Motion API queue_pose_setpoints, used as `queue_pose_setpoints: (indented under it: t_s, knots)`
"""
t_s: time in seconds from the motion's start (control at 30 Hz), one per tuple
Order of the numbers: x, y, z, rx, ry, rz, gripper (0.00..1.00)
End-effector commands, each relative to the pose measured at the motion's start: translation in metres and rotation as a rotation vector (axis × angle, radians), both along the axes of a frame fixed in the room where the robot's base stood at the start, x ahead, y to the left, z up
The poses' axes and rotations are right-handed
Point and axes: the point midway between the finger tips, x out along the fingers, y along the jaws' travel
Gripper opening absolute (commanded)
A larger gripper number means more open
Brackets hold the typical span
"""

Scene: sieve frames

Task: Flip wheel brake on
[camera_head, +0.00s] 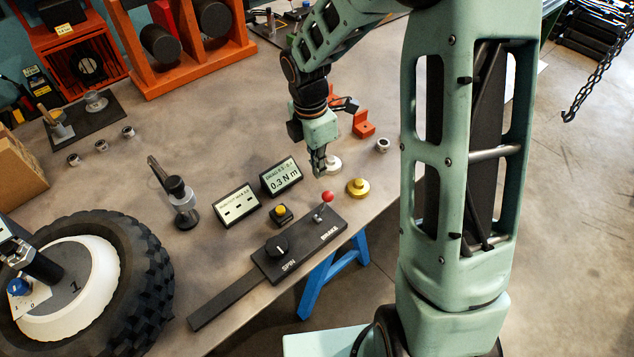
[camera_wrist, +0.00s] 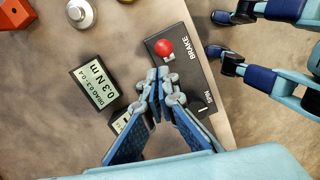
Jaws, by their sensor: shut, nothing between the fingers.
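The brake lever has a red ball knob (camera_head: 327,196) and stands at the end of a black panel (camera_head: 290,255) lettered BRAKE and SPIN. The knob also shows in the wrist view (camera_wrist: 164,46), beside the BRAKE lettering. My gripper (camera_head: 318,172) is shut and empty, pointing down over the table just behind the knob in the head view. In the wrist view its fingertips (camera_wrist: 159,76) lie just below the knob in the picture; I cannot tell whether they touch the lever. The wheel (camera_head: 150,270), a black knobbly tyre with a white hub, is at the lower left.
A display (camera_head: 281,177) reads 0.3 N m; another display (camera_head: 236,203) shows dashes. A yellow button (camera_head: 282,212), a brass weight (camera_head: 357,188) and a pale disc (camera_head: 333,164) stand near the panel. A black dial (camera_head: 277,246) sits by SPIN. An orange bracket (camera_head: 363,127) is behind.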

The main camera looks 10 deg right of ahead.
Motion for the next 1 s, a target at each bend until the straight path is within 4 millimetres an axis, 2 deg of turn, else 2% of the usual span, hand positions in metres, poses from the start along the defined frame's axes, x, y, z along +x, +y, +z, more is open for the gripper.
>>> queue_pose_setpoints:
  t_s: [0.1, 0.3, 0.87, 1.0]
  knots:
    - [0.007, -0.006, 0.021, 0.001, -0.005, -0.001, 0.00]
    - [0.011, -0.012, 0.040, 0.001, -0.002, 0.001, 0.00]
    - [0.012, -0.013, 0.042, 0.000, 0.000, 0.002, 0.00]
    - [0.024, -0.027, 0.042, -0.011, -0.034, -0.053, 0.00]
